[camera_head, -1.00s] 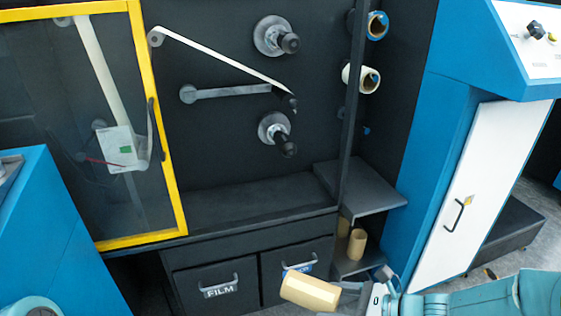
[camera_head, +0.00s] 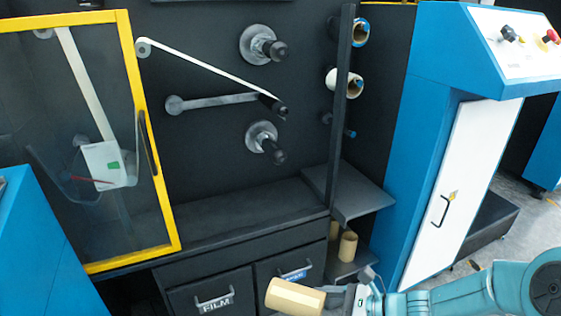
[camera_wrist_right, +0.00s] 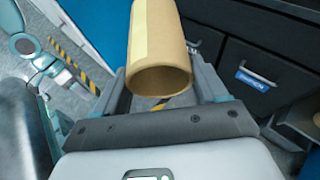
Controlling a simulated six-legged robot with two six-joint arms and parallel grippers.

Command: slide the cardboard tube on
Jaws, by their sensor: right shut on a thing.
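My right gripper (camera_head: 338,298) is shut on a tan cardboard tube (camera_head: 294,297) at the bottom of the head view. In the right wrist view the tube (camera_wrist_right: 157,45) sits between the jaws, its hollow near end facing the camera. The tube is in front of the drawers and apart from the machine. Two bare spindles with dark ends stick out of the black panel: an upper spindle (camera_head: 266,47) and a lower spindle (camera_head: 265,142). A white web runs to a dark roller (camera_head: 271,104) between them. My left gripper is not in view.
A yellow-framed clear door (camera_head: 131,77) stands at the left. More rolls (camera_head: 342,83) hang behind a dark post (camera_head: 341,110). Another tan tube (camera_head: 348,246) stands on a low shelf at the right. A blue cabinet (camera_head: 419,150) stands farther right. The drawers (camera_head: 215,297) are shut.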

